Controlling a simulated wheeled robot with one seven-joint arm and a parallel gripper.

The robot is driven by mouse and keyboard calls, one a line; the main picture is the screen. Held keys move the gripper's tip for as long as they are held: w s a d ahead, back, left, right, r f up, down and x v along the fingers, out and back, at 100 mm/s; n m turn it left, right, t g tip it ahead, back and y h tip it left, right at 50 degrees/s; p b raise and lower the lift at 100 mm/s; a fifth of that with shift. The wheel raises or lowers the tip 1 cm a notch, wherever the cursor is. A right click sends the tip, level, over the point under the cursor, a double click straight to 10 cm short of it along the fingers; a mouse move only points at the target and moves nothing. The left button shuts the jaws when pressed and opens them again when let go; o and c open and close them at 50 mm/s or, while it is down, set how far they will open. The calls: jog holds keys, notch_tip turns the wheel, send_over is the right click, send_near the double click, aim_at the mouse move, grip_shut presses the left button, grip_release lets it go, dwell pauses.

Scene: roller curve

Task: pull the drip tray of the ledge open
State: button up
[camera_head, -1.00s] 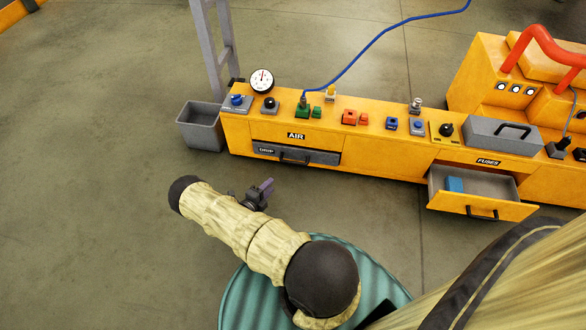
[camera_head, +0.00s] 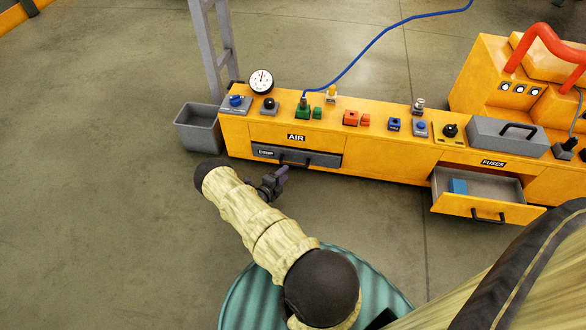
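The drip tray (camera_head: 325,159) is a grey drawer front with a DRIP label and a dark bar handle, set low in the yellow ledge (camera_head: 375,163) below the AIR sign. It sits flush or nearly flush in its slot. My gripper (camera_head: 283,171) is small and dark with purplish fingers. It points toward the ledge, just in front of and below the tray's handle in the picture. I cannot tell whether it touches the handle, or whether its fingers are open or shut.
An open FUSES drawer (camera_head: 487,207) with a blue block (camera_head: 458,186) juts out at the right. A grey bin (camera_head: 198,132) stands at the ledge's left end. Buttons, a gauge (camera_head: 261,81) and a blue hose (camera_head: 372,46) are on top. The floor before the tray is clear.

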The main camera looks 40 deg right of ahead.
aim_at(293, 164)
jog(key=b+x, duration=0.3)
jog(key=x, duration=0.4)
jog(key=shift+d, duration=0.25)
grip_shut()
